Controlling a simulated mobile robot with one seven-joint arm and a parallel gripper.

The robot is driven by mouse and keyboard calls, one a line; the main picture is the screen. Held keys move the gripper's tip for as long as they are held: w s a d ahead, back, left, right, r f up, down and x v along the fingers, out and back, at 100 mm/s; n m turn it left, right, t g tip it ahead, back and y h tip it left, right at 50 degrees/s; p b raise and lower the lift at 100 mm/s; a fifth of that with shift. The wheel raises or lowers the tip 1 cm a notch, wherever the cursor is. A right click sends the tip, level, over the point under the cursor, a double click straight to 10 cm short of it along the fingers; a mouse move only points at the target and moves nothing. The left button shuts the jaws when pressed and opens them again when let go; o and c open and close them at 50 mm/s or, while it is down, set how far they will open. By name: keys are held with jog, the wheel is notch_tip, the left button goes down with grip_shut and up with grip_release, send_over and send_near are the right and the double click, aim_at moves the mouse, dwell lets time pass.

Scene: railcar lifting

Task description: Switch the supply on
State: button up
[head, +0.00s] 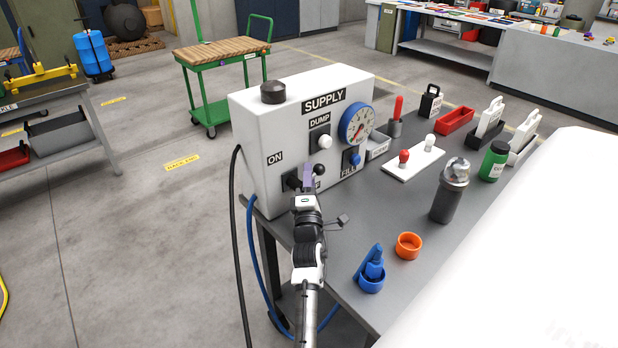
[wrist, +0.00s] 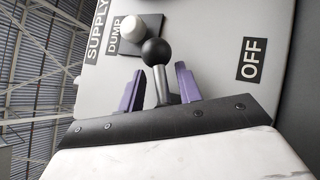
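The white supply box (head: 262,120) stands on the grey bench, with ON on its left front and a dark switch lever with a black ball knob (head: 319,169). In the wrist view the lever's ball (wrist: 155,51) leans toward the side of the OFF label (wrist: 252,60). My gripper (head: 308,178) is at the box front, over the lever. In the wrist view its purple fingers (wrist: 158,78) stand open on either side of the lever stem, with a gap on both sides. The lever base and part of the OFF label are hidden in the head view.
The DUMP knob (head: 325,142), a gauge (head: 357,123) and the blue FILL knob (head: 355,158) are close by on the box. An orange ring (head: 408,245), a blue fitting (head: 372,270) and a dark grey canister (head: 448,200) stand to the right.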

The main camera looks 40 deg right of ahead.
jog(key=shift+f, duration=0.1)
jog(key=shift+s+a+f, duration=0.1)
jog(key=shift+s, duration=0.1)
jog(key=shift+p+v, duration=0.4)
jog(key=shift+v, duration=3.15)
